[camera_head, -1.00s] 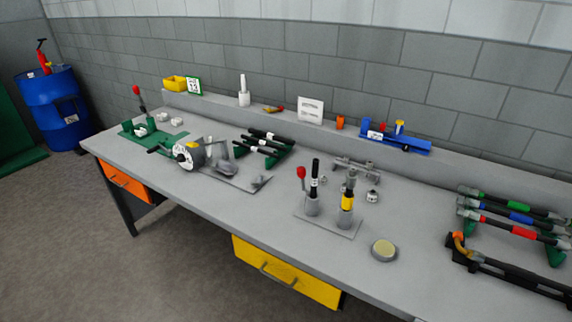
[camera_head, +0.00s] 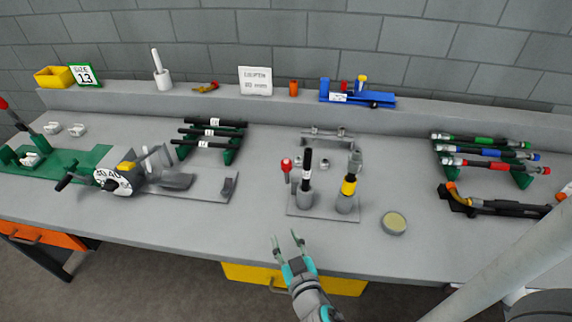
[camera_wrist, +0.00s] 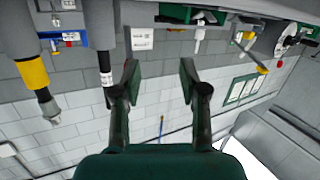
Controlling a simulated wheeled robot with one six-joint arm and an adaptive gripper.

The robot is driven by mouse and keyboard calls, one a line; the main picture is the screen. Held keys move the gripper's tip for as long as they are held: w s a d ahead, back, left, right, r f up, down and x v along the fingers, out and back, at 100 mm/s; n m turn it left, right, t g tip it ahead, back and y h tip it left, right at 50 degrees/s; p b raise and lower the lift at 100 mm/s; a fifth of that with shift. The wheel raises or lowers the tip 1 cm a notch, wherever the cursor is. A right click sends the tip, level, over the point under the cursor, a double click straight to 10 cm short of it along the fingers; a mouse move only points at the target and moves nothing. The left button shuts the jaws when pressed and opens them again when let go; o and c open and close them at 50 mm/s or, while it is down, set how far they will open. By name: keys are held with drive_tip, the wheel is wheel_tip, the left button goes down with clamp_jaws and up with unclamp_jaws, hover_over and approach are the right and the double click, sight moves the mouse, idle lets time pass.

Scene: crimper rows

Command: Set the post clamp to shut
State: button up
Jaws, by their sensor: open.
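A grey base plate (camera_head: 324,211) on the bench carries two short grey posts. The left post holds a black rod (camera_head: 307,165) with a white label. A small lever with a red knob (camera_head: 286,164) stands up beside it on the left; this looks like the post clamp, and whether it is shut cannot be told. The right post has a yellow band (camera_head: 348,187) and a grey top. My gripper (camera_head: 287,238) is open and empty, in front of the plate and apart from it. In the wrist view, upside down, its open fingers (camera_wrist: 158,72) show beside the black rod (camera_wrist: 105,60).
A round tin (camera_head: 394,222) stands right of the plate. A metal bracket (camera_head: 328,135) and small fittings are behind it. A crimper-like tool on a plate (camera_head: 211,184) lies left. Racked coloured tools (camera_head: 490,152) stand right. The bench front before the plate is clear.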

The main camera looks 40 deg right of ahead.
sight(287, 169)
drive_tip(key=w+d+r+m+h, duration=0.1)
drive_tip(key=w+d+r, duration=0.1)
drive_tip(key=w+d, duration=0.2)
drive_tip(key=w+d+r+m+h, duration=0.2)
drive_tip(key=w+d+r, duration=0.1)
drive_tip(key=w+d, duration=0.2)
drive_tip(key=w+d+r+m+g+h, duration=0.1)
drive_tip(key=w+d+r+h, duration=0.1)
drive_tip(key=w+d, duration=0.2)
drive_tip(key=shift+w+d+r+m, duration=0.25)
drive_tip(key=shift+w+r+m, duration=0.05)
drive_tip(key=shift+w+r, duration=0.15)
clamp_jaws()
